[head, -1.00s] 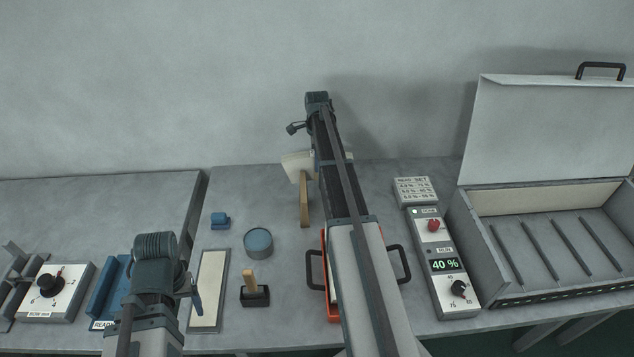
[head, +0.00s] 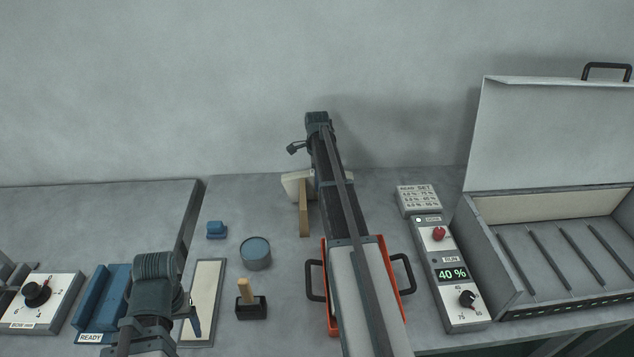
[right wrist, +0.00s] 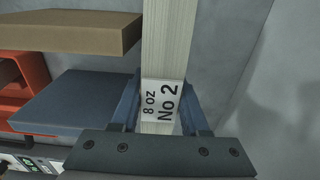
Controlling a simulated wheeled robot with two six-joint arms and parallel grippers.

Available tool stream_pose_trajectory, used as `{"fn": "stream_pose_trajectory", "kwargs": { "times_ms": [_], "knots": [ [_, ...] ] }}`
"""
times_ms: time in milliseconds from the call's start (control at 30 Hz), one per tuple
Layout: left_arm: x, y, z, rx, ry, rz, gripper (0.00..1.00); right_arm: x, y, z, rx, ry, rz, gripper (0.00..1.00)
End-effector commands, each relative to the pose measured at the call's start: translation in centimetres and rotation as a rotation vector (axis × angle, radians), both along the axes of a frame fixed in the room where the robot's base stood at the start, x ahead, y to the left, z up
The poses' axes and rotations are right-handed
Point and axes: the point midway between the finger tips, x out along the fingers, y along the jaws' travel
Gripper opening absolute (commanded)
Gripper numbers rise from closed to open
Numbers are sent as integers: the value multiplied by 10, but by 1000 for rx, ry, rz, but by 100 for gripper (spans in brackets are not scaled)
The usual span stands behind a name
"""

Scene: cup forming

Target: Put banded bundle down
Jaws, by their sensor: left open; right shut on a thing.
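The banded bundle (right wrist: 163,40) is a long pale, ribbed bar in the right wrist view, with a white band reading "8 oz No 2" (right wrist: 161,101). My right gripper (right wrist: 160,88) is shut on it at the band, with a blue finger on each side. In the head view, a cream end of the bundle (head: 294,186) shows beside my right arm, near the back of the table; the arm hides the rest and the right gripper. I cannot tell whether the bundle touches anything below. My left gripper (head: 192,318) is open and empty at the lower left.
An orange tray (head: 332,320) with dark handles lies partly under my right arm. A blue tin (head: 256,254) and a dark block with a wooden peg (head: 252,310) stand left. A control box (head: 455,290) and open-lidded case (head: 480,250) stand right.

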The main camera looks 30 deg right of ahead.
Motion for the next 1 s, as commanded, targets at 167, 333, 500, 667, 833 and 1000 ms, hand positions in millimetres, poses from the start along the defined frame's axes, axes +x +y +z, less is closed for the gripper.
{"fn": "stream_pose_trajectory", "kwargs": {
  "times_ms": [167,333,500,667,833,1000],
  "knots": [
    [0,0,-4,0,0,0,75,0,0,-4,0,0,0,47],
    [0,0,-3,0,0,0,75,0,0,-3,0,0,0,75],
    [0,0,-3,0,0,0,75,0,0,-3,0,0,0,75],
    [0,0,-2,0,0,0,75,0,0,-1,0,0,0,75],
    [0,0,6,0,0,0,75,0,0,6,0,0,0,75],
    [0,0,23,0,0,0,75,0,0,23,0,0,0,75]
  ]
}}
